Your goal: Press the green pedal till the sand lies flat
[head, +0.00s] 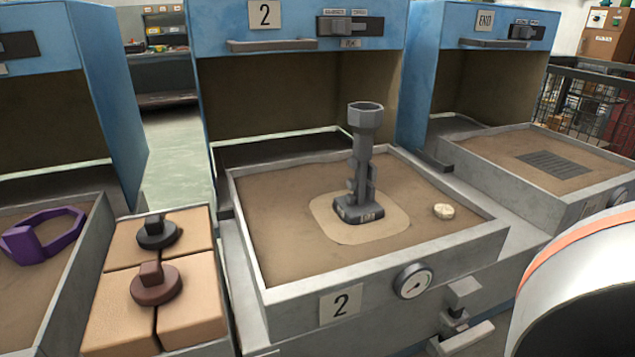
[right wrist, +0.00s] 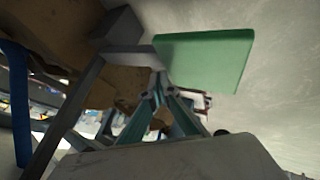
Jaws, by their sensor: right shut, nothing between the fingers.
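The green pedal (right wrist: 205,58) shows in the right wrist view as a flat green plate at upper middle. My right gripper (right wrist: 158,78) is shut and empty, its fingertips close to the pedal's lower left edge. I cannot tell whether they touch it. The pedal does not show in the head view. There, brown sand (head: 275,232) fills the tray marked 2 (head: 385,272). A dark grey upright fixture (head: 362,165) stands in it, with a paler sand patch (head: 325,215) around its base. My left gripper is not in view.
A cream disc (head: 443,211) lies on the sand. A dial gauge (head: 412,281) and grey brackets (head: 463,292) sit on the tray's front. Other sand trays stand either side, one holding a purple ring-shaped part (head: 45,236). Tan blocks with knobs (head: 158,283) stand at left.

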